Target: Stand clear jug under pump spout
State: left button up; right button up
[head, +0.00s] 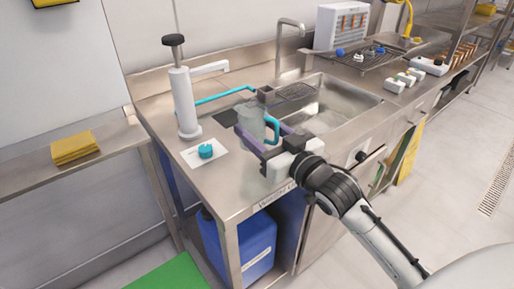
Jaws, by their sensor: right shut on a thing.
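A clear jug (251,121) with a teal handle (275,127) is near the left edge of the sink. My right gripper (266,139) is shut on the jug, reaching in from the lower right and hiding part of it. I cannot tell whether the jug's base touches the counter. The white pump (184,102) with a black knob stands upright to the left of the jug. Its white spout (209,68) points right, and the jug is to the right of and below the spout's end. My left gripper is not in view.
A white card (221,157) with a teal cap (206,151) lies on the steel counter (232,188) before the pump. A teal tube (222,95) runs behind the jug. The sink (340,104) and tap (282,42) are behind and right. A blue canister (256,246) stands below.

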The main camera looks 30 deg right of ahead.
jog(key=shift+f+b, duration=0.3)
jog(key=shift+f, duration=2.05)
jog(key=shift+f, duration=0.15)
jog(key=o, duration=1.2)
jog(key=shift+c, duration=0.2)
